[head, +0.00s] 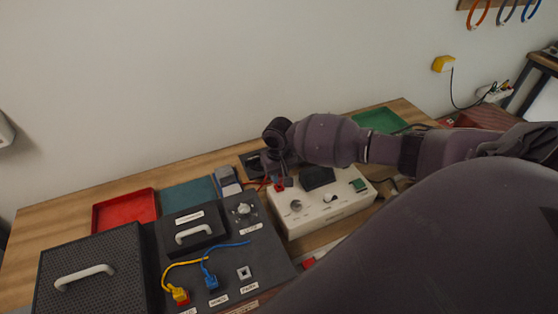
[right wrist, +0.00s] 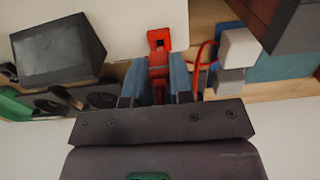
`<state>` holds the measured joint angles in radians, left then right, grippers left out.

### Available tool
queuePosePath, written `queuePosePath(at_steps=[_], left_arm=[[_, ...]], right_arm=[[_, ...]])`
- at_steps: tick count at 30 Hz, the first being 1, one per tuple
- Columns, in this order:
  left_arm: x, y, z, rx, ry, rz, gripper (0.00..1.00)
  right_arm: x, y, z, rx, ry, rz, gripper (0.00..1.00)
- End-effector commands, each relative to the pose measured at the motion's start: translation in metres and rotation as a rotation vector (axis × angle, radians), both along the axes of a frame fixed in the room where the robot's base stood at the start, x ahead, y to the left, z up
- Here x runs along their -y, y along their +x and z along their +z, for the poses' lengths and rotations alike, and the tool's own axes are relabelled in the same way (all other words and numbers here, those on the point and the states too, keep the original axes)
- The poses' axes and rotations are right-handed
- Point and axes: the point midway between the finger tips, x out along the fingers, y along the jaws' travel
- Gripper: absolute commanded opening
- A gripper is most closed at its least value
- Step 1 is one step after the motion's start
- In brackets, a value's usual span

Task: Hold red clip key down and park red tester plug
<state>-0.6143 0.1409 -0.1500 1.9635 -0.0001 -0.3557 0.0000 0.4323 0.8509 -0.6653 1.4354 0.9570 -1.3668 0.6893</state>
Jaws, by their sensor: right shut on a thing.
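The white tester (head: 320,205) stands on the bench with knobs and a dark display block on top. My right gripper (head: 277,178) reaches down at its far left corner. In the right wrist view, the blue-grey fingers of my right gripper (right wrist: 163,85) are shut on a red part that looks like the red tester plug (right wrist: 158,73). A red piece with a dark square opening (right wrist: 159,40), perhaps the red clip key, is directly ahead of it at the tester's edge. I cannot tell whether it is pressed. My left gripper is not in view.
A red cable (right wrist: 200,57) loops beside the fingers. Grey and white blocks (right wrist: 238,47) stand close by. A dark panel (head: 240,250) with yellow and blue plugs is left of the tester. Red (head: 125,209) and green (head: 380,120) trays lie on the bench.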

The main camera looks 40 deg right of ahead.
Motion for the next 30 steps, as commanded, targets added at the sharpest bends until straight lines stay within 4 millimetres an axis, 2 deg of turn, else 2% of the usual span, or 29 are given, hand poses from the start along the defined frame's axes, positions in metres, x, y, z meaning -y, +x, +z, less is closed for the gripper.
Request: queuePosePath(at_steps=[30], left_arm=[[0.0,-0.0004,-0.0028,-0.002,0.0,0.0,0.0]], right_arm=[[-0.0001,-0.0001,-0.01,0.0,0.0,0.0,0.0]])
